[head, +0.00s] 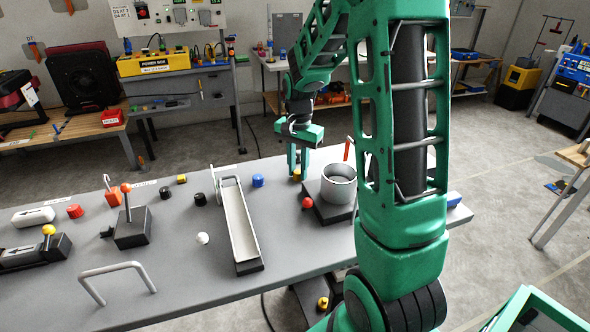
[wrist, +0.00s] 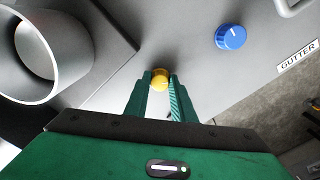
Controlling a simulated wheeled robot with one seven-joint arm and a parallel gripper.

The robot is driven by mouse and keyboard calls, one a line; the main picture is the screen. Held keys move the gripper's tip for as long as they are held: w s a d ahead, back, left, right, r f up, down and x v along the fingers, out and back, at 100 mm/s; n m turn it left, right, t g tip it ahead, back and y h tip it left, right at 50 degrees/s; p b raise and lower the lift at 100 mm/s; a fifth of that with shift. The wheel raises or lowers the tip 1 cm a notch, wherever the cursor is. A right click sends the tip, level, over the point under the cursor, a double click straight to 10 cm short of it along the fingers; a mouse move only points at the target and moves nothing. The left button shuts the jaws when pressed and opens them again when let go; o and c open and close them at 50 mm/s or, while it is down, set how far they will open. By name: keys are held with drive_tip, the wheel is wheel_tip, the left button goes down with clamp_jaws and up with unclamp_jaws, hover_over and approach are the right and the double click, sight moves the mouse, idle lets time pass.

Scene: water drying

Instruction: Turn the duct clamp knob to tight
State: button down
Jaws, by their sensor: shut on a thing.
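My gripper (head: 298,168) reaches down to the far side of the grey table, left of the metal duct ring (head: 339,186). Its two green fingers are shut on a yellow knob (wrist: 160,77), which sits between the fingertips in the wrist view. In the head view the fingers mostly hide this knob. No label for it is readable, and its pointer mark is hard to make out. The duct ring also shows at upper left in the wrist view (wrist: 88,50), on its dark base.
A blue knob (wrist: 231,37) with a white mark stands apart, near a GUTTER label (wrist: 298,57); it also shows in the head view (head: 258,180). A white trough (head: 240,225) stands to the left.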

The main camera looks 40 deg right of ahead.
sight(296, 171)
drive_tip(key=m, duration=0.5)
drive_tip(key=shift+w+a+r+m, duration=0.15)
drive_tip(key=shift+w+m, duration=0.15)
drive_tip(key=shift+w, duration=0.05)
drive_tip(key=m, duration=0.5)
drive_tip(key=shift+m, duration=0.3)
drive_tip(key=c, duration=1.5)
unclamp_jaws()
drive_tip(key=shift+s, duration=0.1)
wheel_tip(296, 171, up, 11)
drive_tip(key=shift+f, duration=0.2)
